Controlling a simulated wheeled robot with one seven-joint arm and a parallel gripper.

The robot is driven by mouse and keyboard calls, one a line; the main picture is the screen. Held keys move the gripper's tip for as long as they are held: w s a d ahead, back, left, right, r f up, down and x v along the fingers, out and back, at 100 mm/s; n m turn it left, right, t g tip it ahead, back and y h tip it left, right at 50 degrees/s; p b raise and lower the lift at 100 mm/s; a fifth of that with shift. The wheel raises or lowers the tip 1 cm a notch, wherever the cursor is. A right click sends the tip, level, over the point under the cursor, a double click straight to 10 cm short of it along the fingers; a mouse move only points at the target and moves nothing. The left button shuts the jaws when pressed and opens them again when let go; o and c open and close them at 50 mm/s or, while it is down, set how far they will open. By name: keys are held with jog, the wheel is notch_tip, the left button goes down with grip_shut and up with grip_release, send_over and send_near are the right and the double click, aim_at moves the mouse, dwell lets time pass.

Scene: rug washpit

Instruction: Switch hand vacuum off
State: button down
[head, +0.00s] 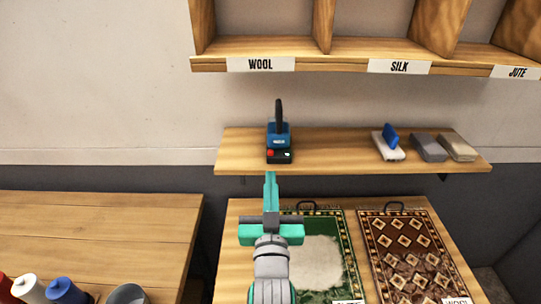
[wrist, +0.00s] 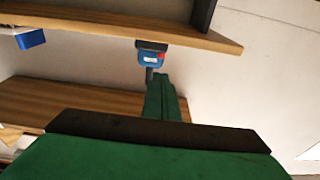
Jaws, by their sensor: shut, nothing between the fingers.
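The hand vacuum (head: 279,138) stands upright on the wooden wall shelf (head: 340,143), left of its middle. It has a blue body, a black handle on top and a dark base. A red button (head: 270,153) is on the left of the base front; a small pale spot is on the right. My gripper (head: 270,177) is shut and empty, in front of and below the vacuum, apart from it.
A white block with a blue piece (head: 389,145) and two grey and tan blocks stand right on the shelf. Above hang cubbies labelled WOOL (head: 260,65), SILK and JUTE. Below lie a green rug (head: 349,255) and a brown rug (head: 410,250). A bench with spools (head: 62,291) is left.

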aim_at(271, 153)
jog(key=w, duration=0.3)
jog(key=w+r, duration=0.1)
jog(key=w, duration=0.6)
jog(key=shift+r, duration=0.2)
jog(key=shift+f, duration=0.15)
